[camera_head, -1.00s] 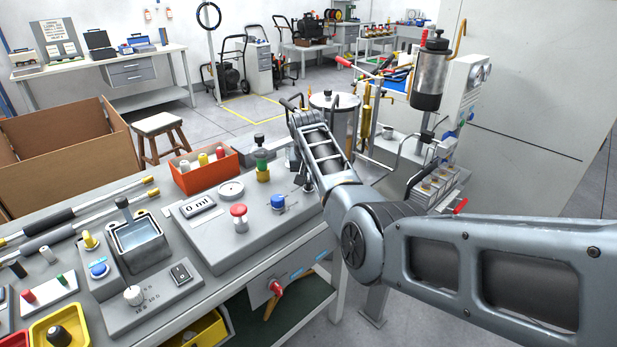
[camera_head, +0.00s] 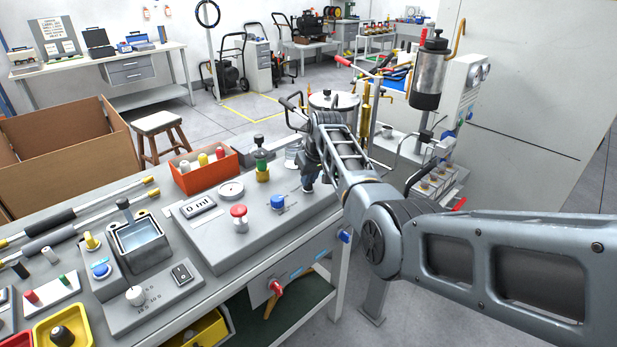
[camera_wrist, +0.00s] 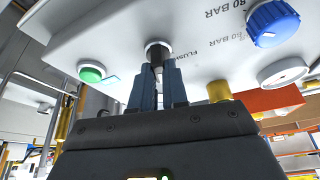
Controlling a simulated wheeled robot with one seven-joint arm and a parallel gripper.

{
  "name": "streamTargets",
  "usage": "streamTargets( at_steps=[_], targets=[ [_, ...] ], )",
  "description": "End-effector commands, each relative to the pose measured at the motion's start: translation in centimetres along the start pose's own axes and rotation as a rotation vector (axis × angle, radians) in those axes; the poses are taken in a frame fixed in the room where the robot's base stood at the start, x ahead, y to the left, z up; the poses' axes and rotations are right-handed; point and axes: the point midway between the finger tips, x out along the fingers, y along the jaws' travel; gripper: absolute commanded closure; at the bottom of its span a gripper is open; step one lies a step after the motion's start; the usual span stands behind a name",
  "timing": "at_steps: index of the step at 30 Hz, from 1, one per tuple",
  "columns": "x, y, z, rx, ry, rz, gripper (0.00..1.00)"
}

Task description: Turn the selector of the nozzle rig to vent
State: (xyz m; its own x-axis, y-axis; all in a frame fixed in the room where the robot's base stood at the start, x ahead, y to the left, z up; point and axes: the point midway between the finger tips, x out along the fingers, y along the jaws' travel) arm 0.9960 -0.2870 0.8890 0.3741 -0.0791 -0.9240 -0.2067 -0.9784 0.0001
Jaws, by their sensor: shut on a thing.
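The nozzle rig (camera_head: 215,248) is the grey sloped panel unit on the bench, with a display, a red mushroom button (camera_head: 239,216) and a blue knob (camera_head: 278,203). My gripper (camera_head: 307,187) is at the panel's right end. In the wrist view my gripper (camera_wrist: 157,85) is shut on a small dark selector (camera_wrist: 156,50) standing in a pale round collar. Printing beside it seems to read "FLUSH"; no vent mark is readable. The fingers hide part of the selector, and its pointing direction cannot be told.
A green button (camera_wrist: 92,72) is left of the gripper in the wrist view, and a blue knob (camera_wrist: 272,22) is to the right. An orange box (camera_head: 203,172) and a green-and-yellow fitting (camera_head: 262,163) stand behind the panel. A metal-topped drum (camera_head: 335,100) is beyond the bench.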

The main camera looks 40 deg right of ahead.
Motion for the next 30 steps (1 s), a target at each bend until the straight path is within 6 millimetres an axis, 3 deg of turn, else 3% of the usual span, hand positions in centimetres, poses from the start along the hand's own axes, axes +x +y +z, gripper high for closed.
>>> streamTargets(
  at_steps=[12, 29, 30],
  targets=[
    [0.02, 0.14, -0.05, -0.193, 0.000, -0.080, 1.00],
    [-0.06, 0.16, -0.11, -0.225, 0.001, -0.092, 1.00],
    [-0.06, 0.16, -0.11, -0.225, 0.001, -0.092, 0.84]
  ],
)
